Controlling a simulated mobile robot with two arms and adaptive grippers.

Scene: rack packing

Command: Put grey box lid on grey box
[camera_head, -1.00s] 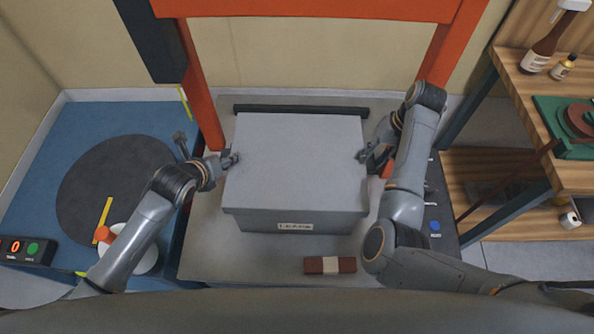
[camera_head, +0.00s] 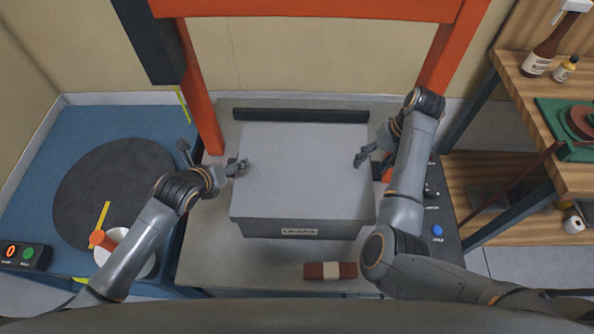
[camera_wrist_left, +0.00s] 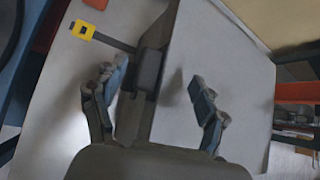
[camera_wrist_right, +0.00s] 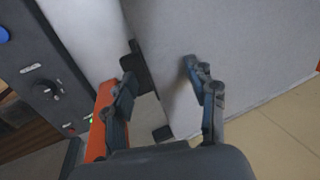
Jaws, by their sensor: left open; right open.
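The grey box lid (camera_head: 305,175) lies flat over the grey box (camera_head: 345,230), covering its top; whether it is fully seated cannot be told. The box's labelled front shows below the lid's front edge. My left gripper (camera_head: 240,166) is open at the lid's left edge. In the left wrist view its fingers (camera_wrist_left: 155,88) lie on either side of a dark block at the lid's edge (camera_wrist_left: 225,85). My right gripper (camera_head: 364,157) is open at the lid's right edge. The right wrist view shows its fingers (camera_wrist_right: 160,85) open near the grey surface (camera_wrist_right: 230,50). Contact is unclear.
A brown bundle with a pale band (camera_head: 330,270) lies in front of the box. A red frame (camera_head: 200,90) rises behind. A dark control panel (camera_head: 446,215) is at right, beside a wooden bench (camera_head: 520,85). A blue table with a dark disc (camera_head: 112,190) is at left.

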